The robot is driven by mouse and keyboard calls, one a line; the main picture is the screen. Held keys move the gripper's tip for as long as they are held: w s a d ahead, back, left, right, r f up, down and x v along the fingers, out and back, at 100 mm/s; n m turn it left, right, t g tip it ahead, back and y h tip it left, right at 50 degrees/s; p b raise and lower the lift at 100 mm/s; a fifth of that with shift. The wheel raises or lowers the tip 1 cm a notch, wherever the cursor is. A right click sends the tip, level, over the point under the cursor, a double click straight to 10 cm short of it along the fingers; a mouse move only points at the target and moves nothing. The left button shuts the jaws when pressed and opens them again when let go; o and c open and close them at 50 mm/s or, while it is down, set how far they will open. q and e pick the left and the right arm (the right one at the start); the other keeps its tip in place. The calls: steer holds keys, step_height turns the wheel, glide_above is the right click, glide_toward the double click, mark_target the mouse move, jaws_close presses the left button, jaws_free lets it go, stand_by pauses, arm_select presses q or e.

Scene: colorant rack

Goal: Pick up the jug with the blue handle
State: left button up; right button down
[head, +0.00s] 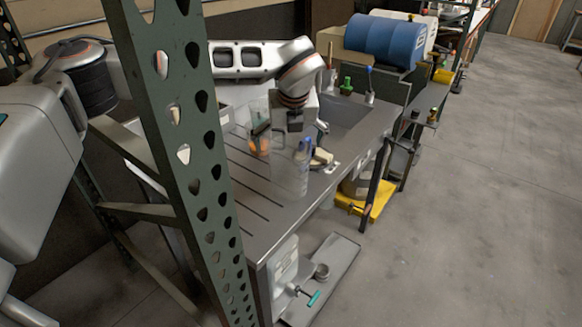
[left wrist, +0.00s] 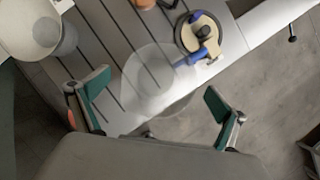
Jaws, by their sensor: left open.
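The clear jug with the blue handle (head: 303,176) stands upright near the counter's front edge. It also shows in the left wrist view as a faint see-through round body (left wrist: 152,80), its blue handle toward the upper right. My left gripper (head: 295,121) hangs over the counter, just behind the jug in the head view. In the left wrist view my left gripper (left wrist: 157,86) is open, its green-padded fingers spread to either side of the jug's body. I cannot tell its height above the jug. My right gripper is in neither view.
A clear jug with orange (head: 260,142) stands to the left. A dish with a tan item (head: 321,157) sits close beside the blue-handled jug. A sink (head: 345,112) lies behind. A green perforated rack post (head: 190,170) crosses the near left.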

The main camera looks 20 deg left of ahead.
arm_select(q)
steer(key=shift+x, duration=1.2)
steer(key=c, duration=1.7)
steer(key=shift+c, duration=0.2)
steer(key=shift+w+r, duration=0.1)
steer(key=shift+r, duration=0.05)
